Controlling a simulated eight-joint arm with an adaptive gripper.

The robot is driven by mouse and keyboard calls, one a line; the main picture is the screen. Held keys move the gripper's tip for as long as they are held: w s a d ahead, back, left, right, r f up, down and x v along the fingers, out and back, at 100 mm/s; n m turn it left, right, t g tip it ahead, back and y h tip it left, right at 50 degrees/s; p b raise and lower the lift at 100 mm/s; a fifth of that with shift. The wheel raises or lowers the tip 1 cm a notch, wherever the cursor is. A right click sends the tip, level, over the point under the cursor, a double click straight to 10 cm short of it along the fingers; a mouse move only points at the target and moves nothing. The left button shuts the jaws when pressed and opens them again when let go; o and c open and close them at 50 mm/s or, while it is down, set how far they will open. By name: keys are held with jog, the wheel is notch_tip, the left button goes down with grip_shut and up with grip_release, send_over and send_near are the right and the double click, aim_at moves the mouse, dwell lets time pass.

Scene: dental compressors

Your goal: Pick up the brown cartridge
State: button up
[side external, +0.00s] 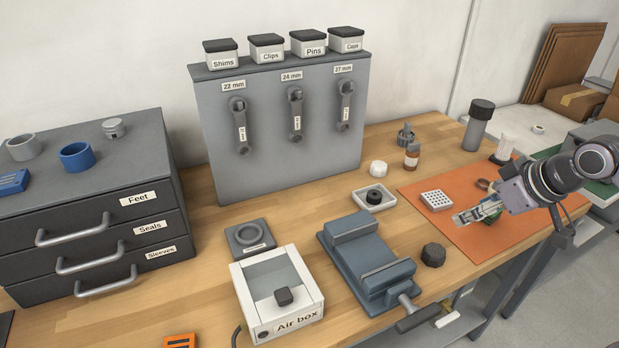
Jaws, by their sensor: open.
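My gripper (466,216) reaches in from the right, low over the orange mat (455,237), with its fingers pointing left. It is open, and I see nothing held in it. A small brown item (484,184) shows on the mat just behind the gripper; it may be the brown cartridge, but its shape is too small to tell. A green part (494,213) is partly hidden by my gripper.
A white perforated block (436,201) sits on the mat close to my gripper. A white pleated cylinder (504,148) and a dark-capped grey cylinder (477,128) stand behind. A blue-grey vise (366,262) and dark knob (433,254) are to the left. The mat's front is clear.

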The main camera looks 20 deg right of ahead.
jog(key=w+d+r+n+g+h, duration=0.1)
jog(key=w+d+r+n+g, duration=0.15)
jog(key=w+r+n, duration=0.6)
jog(key=n+g+h, duration=0.3)
jog(key=n+g, duration=0.1)
jog(key=n, duration=0.5)
send_over(416, 149)
jog(key=a, duration=0.2)
jog(key=shift+m, duration=0.25)
jog(key=f, duration=1.1)
jog(key=shift+w+f, duration=0.2)
jog(key=shift+w, duration=0.1)
jog(key=x, duration=0.4)
jog(key=shift+d+f, duration=0.2)
jog(key=shift+f, duration=0.1)
jog(key=shift+a+x, duration=0.2)
jog(key=shift+x, duration=2.45)
jog(key=shift+c, duration=0.3)
